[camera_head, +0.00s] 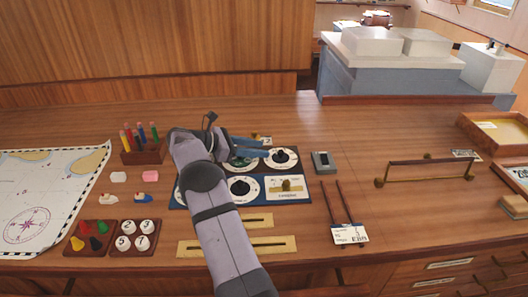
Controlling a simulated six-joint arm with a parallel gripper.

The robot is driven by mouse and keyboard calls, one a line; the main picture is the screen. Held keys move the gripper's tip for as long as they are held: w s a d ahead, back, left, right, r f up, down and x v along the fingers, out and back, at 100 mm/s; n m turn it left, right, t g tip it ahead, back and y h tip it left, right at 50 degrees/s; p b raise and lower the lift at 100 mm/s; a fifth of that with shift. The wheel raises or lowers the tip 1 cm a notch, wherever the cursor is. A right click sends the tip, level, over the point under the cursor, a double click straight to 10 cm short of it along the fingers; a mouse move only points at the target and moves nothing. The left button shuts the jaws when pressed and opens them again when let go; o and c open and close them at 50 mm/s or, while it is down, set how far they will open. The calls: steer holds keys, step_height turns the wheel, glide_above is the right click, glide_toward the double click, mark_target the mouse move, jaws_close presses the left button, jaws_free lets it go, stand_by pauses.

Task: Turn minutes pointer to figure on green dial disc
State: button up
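A dark blue panel (216,203) on the desk carries several round dials. The green dial disc (243,163) is at the panel's upper middle, partly hidden by my gripper and arm. Its minutes pointer and figures are too small and covered to read. My gripper (267,148) has two blue fingers pointing right, just above the green dial's upper edge in the picture. The fingers are apart with nothing visible between them. A white dial with a black knob (281,157) is to the right, another (243,188) below. The left part of the panel is hidden by my arm.
Brass slotted plates (268,244) lie in front of the panel. A small grey device (323,162) and two dark rods with a card (349,234) are right. A pen rack (143,154), chart (38,205) and token trays (90,238) are left. Desk behind the panel is mostly clear.

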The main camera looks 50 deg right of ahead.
steer(key=shift+w+a+r, duration=0.1)
steer(key=shift+a, duration=0.05)
steer(key=shift+r, duration=0.1)
steer(key=s+r+n+p, duration=0.1)
steer(key=s+r+p, duration=0.3)
steer(key=r+p, duration=0.5)
steer(key=f+n+t, duration=0.1)
steer(key=f, duration=0.1)
steer(key=s+f+n+t+h, duration=0.1)
steer(key=f+n, duration=0.1)
steer(key=a+f+n+t+h, duration=0.1)
steer(key=f, duration=0.2)
steer(key=shift+s+n, duration=0.35)
steer(key=shift+n, duration=0.05)
steer(key=shift+w+a+f+m+t, duration=0.2)
steer(key=shift+w+f+m+t, duration=0.1)
steer(key=shift+w+f+t, duration=0.75)
steer(key=shift+w+f+m+y, duration=0.15)
steer(key=shift+m+y, duration=0.15)
steer(key=shift+m, duration=0.1)
